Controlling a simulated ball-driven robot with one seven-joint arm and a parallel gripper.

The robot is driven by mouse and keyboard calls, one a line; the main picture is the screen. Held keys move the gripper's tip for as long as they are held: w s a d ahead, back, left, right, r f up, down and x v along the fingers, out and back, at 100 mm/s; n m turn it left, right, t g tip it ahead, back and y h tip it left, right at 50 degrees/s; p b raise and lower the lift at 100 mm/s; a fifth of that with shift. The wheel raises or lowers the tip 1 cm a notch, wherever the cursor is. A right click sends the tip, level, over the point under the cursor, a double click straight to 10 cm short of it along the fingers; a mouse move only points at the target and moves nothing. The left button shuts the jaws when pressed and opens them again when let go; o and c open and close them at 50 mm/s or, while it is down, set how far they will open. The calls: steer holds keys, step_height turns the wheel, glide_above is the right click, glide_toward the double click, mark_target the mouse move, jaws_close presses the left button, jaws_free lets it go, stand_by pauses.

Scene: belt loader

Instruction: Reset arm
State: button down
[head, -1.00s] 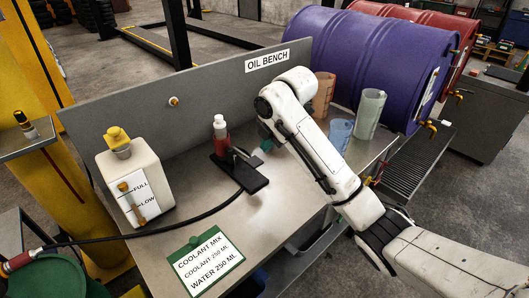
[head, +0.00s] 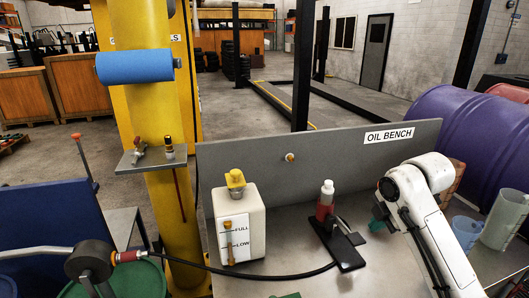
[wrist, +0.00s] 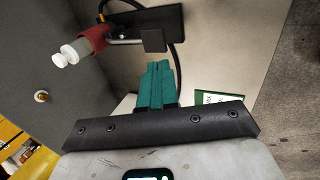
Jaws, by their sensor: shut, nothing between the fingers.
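My arm reaches in from the lower right of the head view, bent over the right part of the bench. My gripper's teal fingers (wrist: 158,84) show in the wrist view, shut together and empty. In the head view only a small teal part of my gripper (head: 378,222) shows at the left edge of my white arm. The bottle also shows at the upper left of the wrist view (wrist: 88,43).
The grey bench (head: 290,262) has a back panel (head: 340,148) marked OIL BENCH. A white coolant tank (head: 240,225) stands at its left, and a black hose (head: 270,272) crosses its front. A clear jug (head: 505,222) and a blue cup (head: 465,233) stand right of my arm, near a purple drum (head: 475,130).

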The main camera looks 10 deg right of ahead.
steer(key=s+a+f+m+t+y, duration=0.1)
steer(key=s+a+f+m, duration=0.4)
steer(key=a, duration=0.3)
steer(key=s+a+f+m+y, duration=0.1)
steer(key=s+a+f+m, duration=0.3)
steer(key=a+f, duration=0.3)
steer(key=s+d+f+m+g, duration=0.1)
steer(key=s+f+m, duration=0.2)
steer(key=s, duration=0.6)
steer(key=s+f+m+g+h, duration=0.1)
steer(key=s+f+m+g, duration=0.1)
steer(key=s, duration=0.8)
steer(key=s+d+f+m+g+h, duration=0.1)
steer(key=s+f+m, duration=0.4)
steer(key=s, duration=0.4)
steer(key=shift+s+d+f+g, duration=0.2)
steer(key=shift+s+d+g, duration=0.05)
steer(key=shift+d+g, duration=0.05)
